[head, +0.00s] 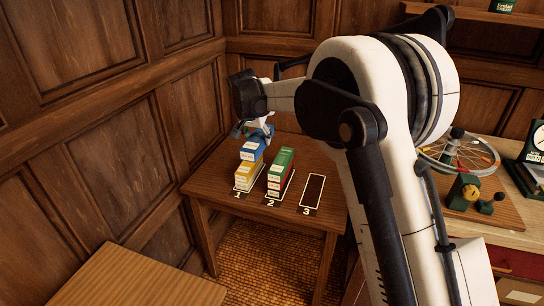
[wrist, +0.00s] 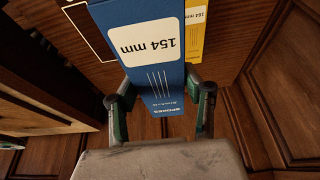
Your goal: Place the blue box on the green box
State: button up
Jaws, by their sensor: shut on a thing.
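The blue box (head: 250,148) is above the yellow box (head: 245,175) at spot 1; I cannot tell whether they touch. My gripper (head: 262,132) is shut on its far end. The green box (head: 283,158) lies on top of the red box (head: 276,186) at spot 2, right of the blue box. The green box is not clear in the wrist view.
The small wooden table (head: 222,171) carries the numbered spots. The outlined spot 3 (head: 312,191) is empty. Panelled walls stand close at the left and behind.

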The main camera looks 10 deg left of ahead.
send_near(283, 157)
jog(key=shift+w+d+f, duration=0.25)
jog(key=shift+w+f, duration=0.5)
jog(key=shift+w, duration=0.2)
jog(key=shift+f, duration=1.95)
jog(key=shift+f+b, duration=0.2)
jog(key=shift+b, duration=0.1)
jog(key=o, duration=1.4)
jog(key=shift+r, duration=0.1)
